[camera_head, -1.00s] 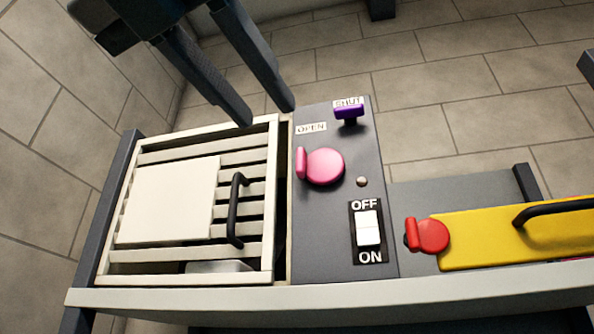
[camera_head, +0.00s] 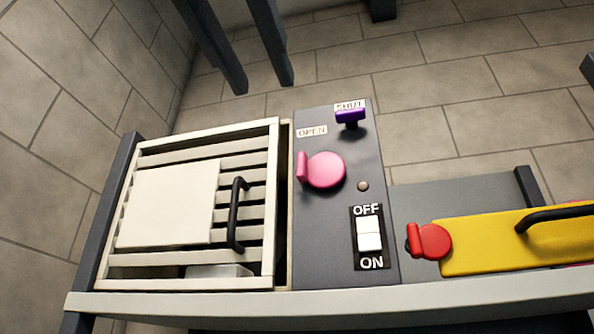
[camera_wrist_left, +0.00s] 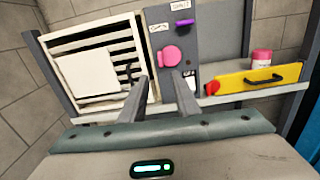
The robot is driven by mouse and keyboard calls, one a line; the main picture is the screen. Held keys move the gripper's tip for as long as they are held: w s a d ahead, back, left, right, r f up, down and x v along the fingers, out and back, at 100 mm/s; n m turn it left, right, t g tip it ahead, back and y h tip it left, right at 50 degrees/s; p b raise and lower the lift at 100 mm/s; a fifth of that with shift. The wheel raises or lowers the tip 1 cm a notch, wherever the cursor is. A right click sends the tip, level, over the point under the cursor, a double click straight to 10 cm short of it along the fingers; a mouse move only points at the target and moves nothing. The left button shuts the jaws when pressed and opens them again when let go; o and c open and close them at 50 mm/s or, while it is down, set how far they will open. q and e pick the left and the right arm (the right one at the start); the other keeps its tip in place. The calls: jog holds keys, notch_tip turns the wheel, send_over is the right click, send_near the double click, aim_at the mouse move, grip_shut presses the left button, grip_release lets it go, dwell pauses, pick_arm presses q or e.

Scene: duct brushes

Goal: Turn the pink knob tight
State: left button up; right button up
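The pink knob (camera_head: 325,171) is a round disc on the dark grey panel (camera_head: 340,264). Its raised tab points left, and the OPEN label (camera_head: 312,131) is just above it. The SHUT label (camera_head: 350,105) is farther up and right, beside a purple lever (camera_head: 350,117). My left gripper (camera_head: 263,89) is open and empty, above and left of the knob and apart from it. In the left wrist view, the pink knob (camera_wrist_left: 172,56) shows ahead, beyond and between the spread fingers of my left gripper (camera_wrist_left: 161,83). My right gripper is not in view.
A slatted vent frame (camera_head: 273,225) with a white plate (camera_head: 168,205) and black handle (camera_head: 236,213) stands left of the panel. An OFF/ON switch (camera_head: 369,234) is below the knob. A red knob (camera_head: 430,241) and yellow panel (camera_head: 482,248) lie right. A pink-lidded jar (camera_wrist_left: 262,58) stands behind.

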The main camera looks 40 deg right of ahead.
aim_at(300, 161)
pick_arm(q)
jog(key=p+x, duration=0.7)
jog(key=x, duration=0.8)
jog(key=shift+r, duration=0.1)
jog(key=shift+w+d+p, duration=0.25)
jog(key=shift+d+p, duration=0.15)
jog(key=shift+c, duration=0.6)
grip_shut()
